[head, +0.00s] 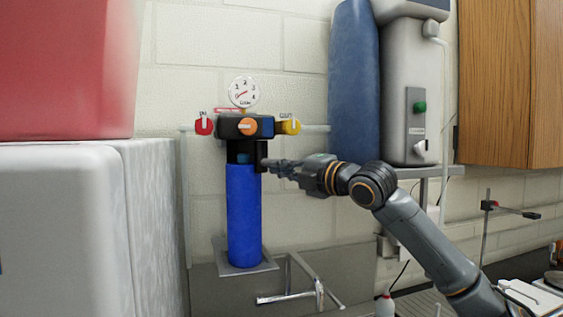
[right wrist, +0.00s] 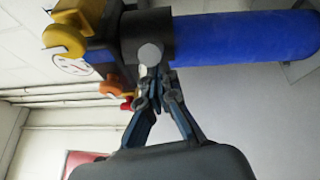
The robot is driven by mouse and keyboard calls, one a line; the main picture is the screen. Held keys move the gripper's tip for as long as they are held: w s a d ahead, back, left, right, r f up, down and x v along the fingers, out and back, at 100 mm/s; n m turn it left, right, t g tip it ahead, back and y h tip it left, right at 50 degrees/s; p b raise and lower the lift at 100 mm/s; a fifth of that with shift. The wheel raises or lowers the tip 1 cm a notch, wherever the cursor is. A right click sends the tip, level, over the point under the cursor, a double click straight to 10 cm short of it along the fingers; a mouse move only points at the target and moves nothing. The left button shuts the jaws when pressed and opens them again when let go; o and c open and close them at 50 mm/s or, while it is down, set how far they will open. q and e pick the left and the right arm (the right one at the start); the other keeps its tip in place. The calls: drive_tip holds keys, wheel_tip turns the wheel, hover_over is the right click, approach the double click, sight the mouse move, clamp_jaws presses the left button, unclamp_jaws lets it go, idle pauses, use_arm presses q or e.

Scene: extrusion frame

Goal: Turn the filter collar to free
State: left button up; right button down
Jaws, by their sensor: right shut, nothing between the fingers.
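The filter stands upright at the wall, with a black head (head: 229,128) and a long blue canister (head: 243,215). The dark filter collar (head: 240,157) sits between them, with a black tab (head: 261,151) on its right side. In the right wrist view the collar (right wrist: 136,40) lies at the blue canister's (right wrist: 240,37) end, with a round grey end (right wrist: 150,55) facing me. My right gripper (head: 268,166) is shut and empty, its fingertips close to the tab; contact cannot be told. In the right wrist view the fingertips (right wrist: 154,82) meet just below the grey end. My left gripper is out of view.
The head carries a red IN knob (head: 204,125), an orange knob (head: 247,127), a yellow OUT knob (head: 290,127) and a round gauge (head: 244,92). A faucet (head: 318,292) stands below right. A large white box (head: 60,225) fills the left; a blue tank (head: 354,90) stands right.

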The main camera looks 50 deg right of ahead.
drive_tip(key=shift+a, duration=0.1)
drive_tip(key=shift+d, duration=1.05)
drive_tip(key=shift+a, duration=0.15)
